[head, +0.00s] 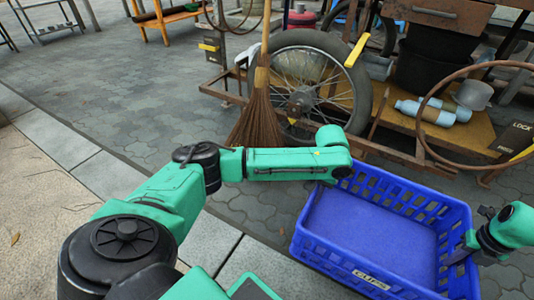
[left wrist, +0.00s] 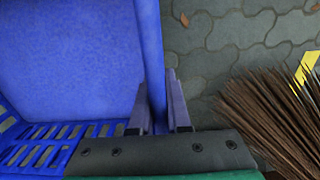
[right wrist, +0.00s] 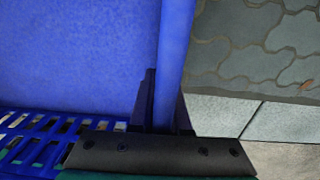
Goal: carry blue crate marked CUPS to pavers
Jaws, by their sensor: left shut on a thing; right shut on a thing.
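The blue crate (head: 365,225) is upright and empty, with a CUPS label (head: 370,278) on its near wall. It shows over the grey pavers (head: 255,205); I cannot tell whether it touches them. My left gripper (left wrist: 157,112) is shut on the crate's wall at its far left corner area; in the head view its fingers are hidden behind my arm. My right gripper (head: 466,250) is shut on the right wall, and the right wrist view shows its fingers (right wrist: 165,112) on either side of that wall.
A straw broom (head: 258,118) stands just beyond the crate's left side, against a cart with a spoked wheel (head: 305,85). Blue-grey bottles (head: 430,110) lie on the cart. A pale kerb (head: 105,175) borders the pavers at left; open pavers (head: 130,85) lie at upper left.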

